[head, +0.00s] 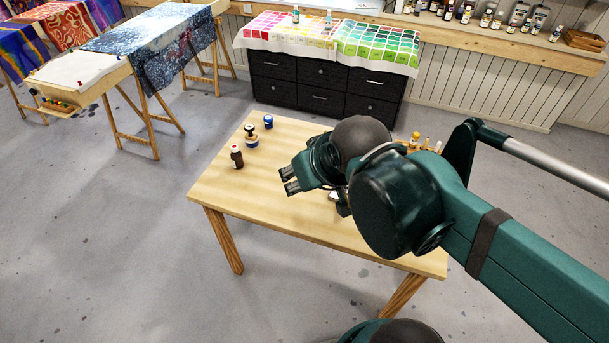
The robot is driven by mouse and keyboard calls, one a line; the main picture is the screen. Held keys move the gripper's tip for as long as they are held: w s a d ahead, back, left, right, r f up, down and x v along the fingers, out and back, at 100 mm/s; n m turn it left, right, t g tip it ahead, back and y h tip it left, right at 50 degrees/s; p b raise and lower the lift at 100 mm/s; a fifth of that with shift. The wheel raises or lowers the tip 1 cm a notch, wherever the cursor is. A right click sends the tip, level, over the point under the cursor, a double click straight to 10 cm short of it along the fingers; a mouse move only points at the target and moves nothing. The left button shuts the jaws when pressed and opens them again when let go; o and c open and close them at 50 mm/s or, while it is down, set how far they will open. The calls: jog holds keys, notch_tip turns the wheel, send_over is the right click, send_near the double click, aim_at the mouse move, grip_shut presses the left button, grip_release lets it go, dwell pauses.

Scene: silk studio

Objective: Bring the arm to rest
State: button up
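My arm reaches in from the right in the head view, in dark green. My gripper (288,180) hangs over the middle of the wooden table (260,213) and points left. Its two fingertips show apart with a small gap, and nothing shows between them. The arm's large joint hides part of the table's right side.
A dark brown bottle (237,157), a jar with a dark top (251,137) and a blue jar (268,121) stand on the table's left part. Small bottles (415,139) stand behind my arm. A black drawer cabinet (322,86) stands behind.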

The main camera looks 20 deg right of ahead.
jog(key=shift+f, duration=0.1)
jog(key=shift+f+b, duration=1.85)
jog(key=shift+b, duration=0.1)
